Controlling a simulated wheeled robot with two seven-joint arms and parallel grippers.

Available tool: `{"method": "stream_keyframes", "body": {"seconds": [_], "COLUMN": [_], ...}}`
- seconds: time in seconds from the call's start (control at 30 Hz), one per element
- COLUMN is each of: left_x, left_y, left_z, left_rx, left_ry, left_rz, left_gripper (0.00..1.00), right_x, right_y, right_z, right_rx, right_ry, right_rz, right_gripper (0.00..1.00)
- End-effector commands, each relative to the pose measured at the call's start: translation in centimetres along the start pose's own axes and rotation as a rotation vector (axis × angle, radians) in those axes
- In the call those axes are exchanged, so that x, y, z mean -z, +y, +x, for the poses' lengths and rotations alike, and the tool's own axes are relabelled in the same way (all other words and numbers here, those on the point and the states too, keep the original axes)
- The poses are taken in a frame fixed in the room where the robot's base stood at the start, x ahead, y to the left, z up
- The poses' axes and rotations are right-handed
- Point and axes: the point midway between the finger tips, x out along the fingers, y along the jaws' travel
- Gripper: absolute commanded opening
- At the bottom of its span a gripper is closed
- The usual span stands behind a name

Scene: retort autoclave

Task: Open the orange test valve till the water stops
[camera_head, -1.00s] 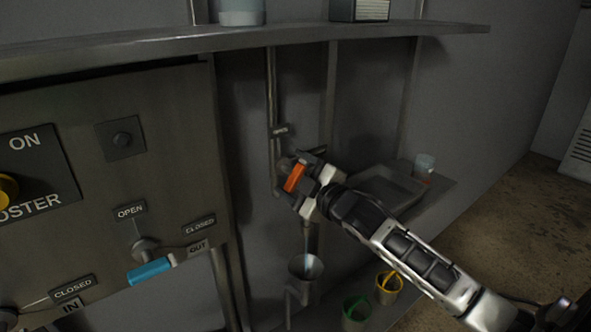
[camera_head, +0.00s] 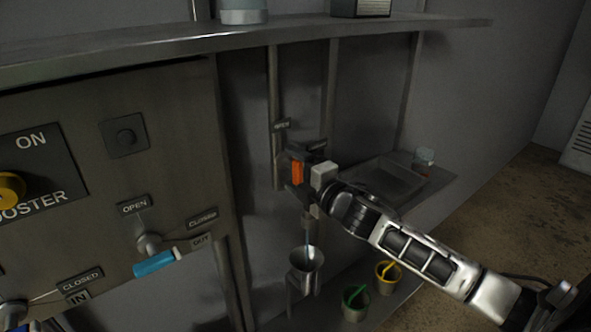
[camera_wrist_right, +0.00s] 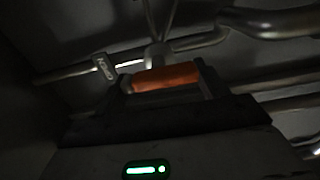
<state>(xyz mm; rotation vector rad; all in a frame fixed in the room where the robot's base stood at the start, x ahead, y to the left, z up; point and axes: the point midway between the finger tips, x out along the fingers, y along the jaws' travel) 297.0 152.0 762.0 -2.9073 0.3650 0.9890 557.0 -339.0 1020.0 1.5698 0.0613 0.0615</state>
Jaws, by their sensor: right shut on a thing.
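The orange test valve handle (camera_head: 297,171) stands about upright on the thin pipe in the head view. My right gripper (camera_head: 305,168) is shut on it, with its arm coming in from the lower right. In the right wrist view the orange handle (camera_wrist_right: 166,78) lies across between the fingers, in front of a metal stem. A thin bluish streak of water (camera_head: 307,237) shows below the valve, above the metal funnel (camera_head: 305,260). The gripper hides part of the valve body. My left gripper is not in view.
A control panel (camera_head: 95,225) with a blue-handled valve (camera_head: 154,263) stands at the left. A shelf (camera_head: 300,33) runs above. A tray (camera_head: 385,180) and a small jar (camera_head: 423,160) are behind my arm. Green (camera_head: 355,303) and yellow (camera_head: 387,277) cups stand low.

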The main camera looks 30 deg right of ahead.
Motion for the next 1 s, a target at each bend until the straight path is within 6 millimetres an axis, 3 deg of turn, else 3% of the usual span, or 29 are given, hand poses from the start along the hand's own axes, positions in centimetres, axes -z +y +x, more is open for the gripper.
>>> {"method": "stream_keyframes", "body": {"seconds": [0.5,0.53,0.6,1.0], "left_x": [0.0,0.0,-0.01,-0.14], "left_y": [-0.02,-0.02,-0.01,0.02], "left_z": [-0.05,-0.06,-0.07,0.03], "left_rx": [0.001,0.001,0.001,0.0], "left_ry": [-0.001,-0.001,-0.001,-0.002], "left_rz": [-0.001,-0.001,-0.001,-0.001], "left_gripper": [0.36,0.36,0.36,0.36], "right_x": [0.06,0.06,0.05,-0.02], "right_y": [-0.06,-0.06,-0.06,-0.19], "right_z": [-0.01,-0.01,-0.01,-0.84], "right_rx": [0.001,0.001,0.001,0.002], "right_ry": [0.002,0.002,0.002,0.0], "right_rz": [-0.021,-0.021,-0.02,-0.016], "right_gripper": [0.5,0.81,0.95,0.95]}}
